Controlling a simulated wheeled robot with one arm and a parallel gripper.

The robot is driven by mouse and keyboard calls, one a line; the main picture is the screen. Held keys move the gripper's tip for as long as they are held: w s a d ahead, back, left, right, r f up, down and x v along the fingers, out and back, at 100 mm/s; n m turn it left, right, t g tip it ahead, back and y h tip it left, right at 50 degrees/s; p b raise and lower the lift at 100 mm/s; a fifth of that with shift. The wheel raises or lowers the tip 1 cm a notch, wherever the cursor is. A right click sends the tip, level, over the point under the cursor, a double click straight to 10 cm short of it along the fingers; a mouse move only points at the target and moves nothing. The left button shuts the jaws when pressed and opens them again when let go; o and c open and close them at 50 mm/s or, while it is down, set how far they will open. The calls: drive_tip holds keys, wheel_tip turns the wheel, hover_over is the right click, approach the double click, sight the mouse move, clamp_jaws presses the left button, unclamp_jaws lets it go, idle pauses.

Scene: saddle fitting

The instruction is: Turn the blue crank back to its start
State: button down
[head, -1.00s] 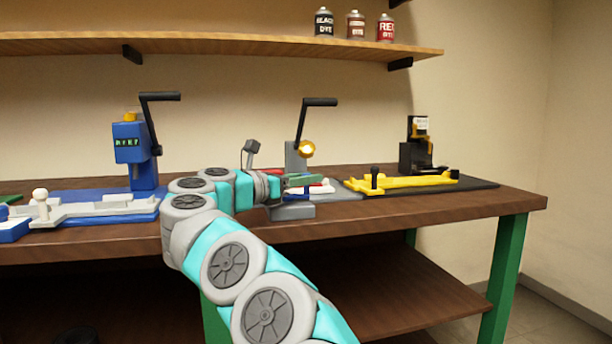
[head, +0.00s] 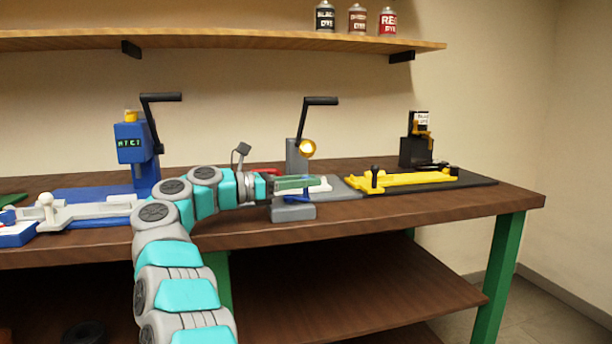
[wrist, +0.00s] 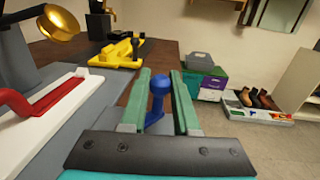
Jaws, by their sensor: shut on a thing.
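The blue crank (head: 298,198) sits at the front of the middle station, on a grey block (head: 292,213) near the table's front edge. In the wrist view its round blue knob (wrist: 159,84) stands between the two green fingers of my gripper (wrist: 160,76). My gripper (head: 297,183) is shut on this knob, with a finger on each side. In the head view the fingers hide part of the crank. The lower end of the crank's arm is partly hidden by the gripper's dark palm in the wrist view.
Left of the fingers in the wrist view is a white plate with a red handle (wrist: 40,100). A yellow fixture (head: 405,180) lies to the right. A blue press (head: 132,145) stands left.

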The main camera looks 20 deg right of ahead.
drive_tip(key=shift+s+a+m+g+p, duration=0.15)
drive_tip(key=shift+m+g+p, duration=0.4)
drive_tip(key=shift+g, duration=0.35)
drive_tip(key=c, duration=0.7)
unclamp_jaws()
drive_tip(key=shift+o, duration=0.2)
drive_tip(key=a+p, duration=0.1)
drive_tip(key=a, duration=0.5)
drive_tip(key=shift+a, duration=0.85)
